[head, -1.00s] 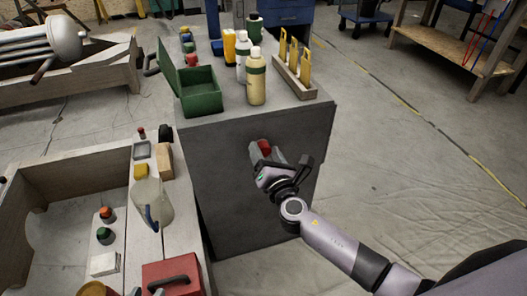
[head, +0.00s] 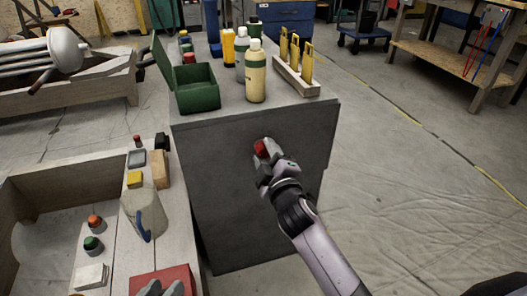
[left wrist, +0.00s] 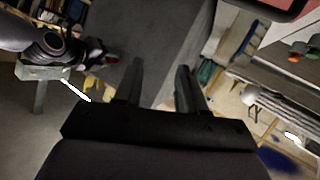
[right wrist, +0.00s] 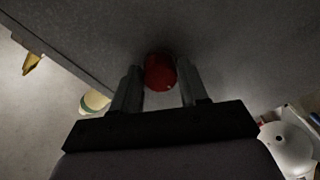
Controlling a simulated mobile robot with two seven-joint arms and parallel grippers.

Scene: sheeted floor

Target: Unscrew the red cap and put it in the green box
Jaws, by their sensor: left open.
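The red cap (head: 261,148) is in front of the grey cabinet's front face. It also shows in the right wrist view (right wrist: 160,72), between the fingertips of my right gripper (head: 264,160), which is shut on it. I cannot tell whether the cap touches the cabinet or is fixed to something; what lies behind it is hidden. The green box (head: 198,98) stands on the left of the cabinet top with its lid raised on the left side. My left gripper (head: 162,289) is open and empty at the bottom edge, over a red case.
On the cabinet top (head: 225,116), a cream bottle (head: 256,75), other bottles and a rack with yellow pieces (head: 296,65) stand right of the box.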

